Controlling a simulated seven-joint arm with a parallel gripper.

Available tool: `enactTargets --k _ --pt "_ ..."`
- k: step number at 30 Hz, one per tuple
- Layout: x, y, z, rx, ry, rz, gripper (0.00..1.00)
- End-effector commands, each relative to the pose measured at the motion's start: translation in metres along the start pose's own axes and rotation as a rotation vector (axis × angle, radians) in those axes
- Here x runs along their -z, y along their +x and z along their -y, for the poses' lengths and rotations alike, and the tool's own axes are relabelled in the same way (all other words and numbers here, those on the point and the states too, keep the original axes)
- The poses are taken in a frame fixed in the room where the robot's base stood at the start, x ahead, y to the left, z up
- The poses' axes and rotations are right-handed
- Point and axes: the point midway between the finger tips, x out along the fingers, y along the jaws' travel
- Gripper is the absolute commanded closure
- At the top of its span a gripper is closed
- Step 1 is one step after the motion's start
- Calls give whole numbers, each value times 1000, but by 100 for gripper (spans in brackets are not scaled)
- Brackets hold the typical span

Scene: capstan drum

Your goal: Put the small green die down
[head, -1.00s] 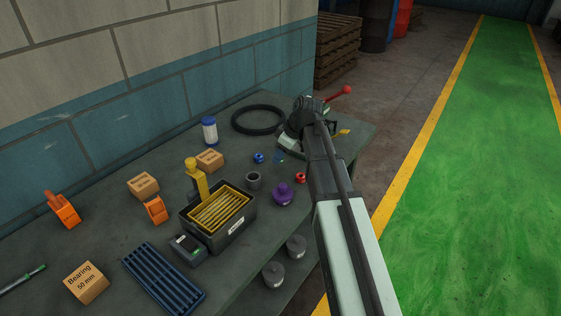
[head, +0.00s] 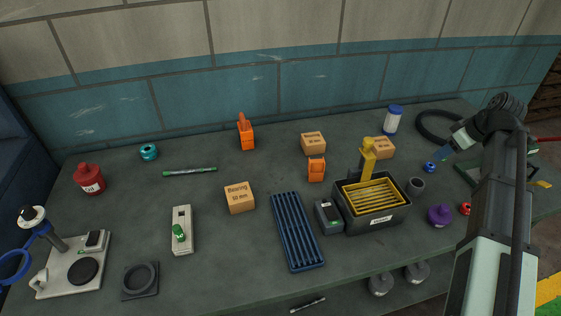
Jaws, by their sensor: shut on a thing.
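My gripper (head: 446,152) is at the right of the bench, at the end of my arm, with its bluish fingertips pointing down and left. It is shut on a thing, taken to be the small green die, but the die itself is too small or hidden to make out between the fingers. The fingertips show just above and right of a small blue ring-like part (head: 429,167). I cannot tell how high they are above the bench top (head: 120,215).
A black bin (head: 386,223) holds yellow slats. The bench's left middle has free room.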

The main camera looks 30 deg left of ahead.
Motion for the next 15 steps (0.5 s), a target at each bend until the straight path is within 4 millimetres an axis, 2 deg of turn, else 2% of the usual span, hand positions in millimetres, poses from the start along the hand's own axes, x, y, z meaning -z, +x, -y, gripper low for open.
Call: enactTargets --k 1,3,8,15 --pt "17 7 8 14 -30 0 100" --pt "36 15 19 31 -68 0 100" --pt "79 34 48 70 -157 1 100" --pt "139 60 99 128 -289 2 100"
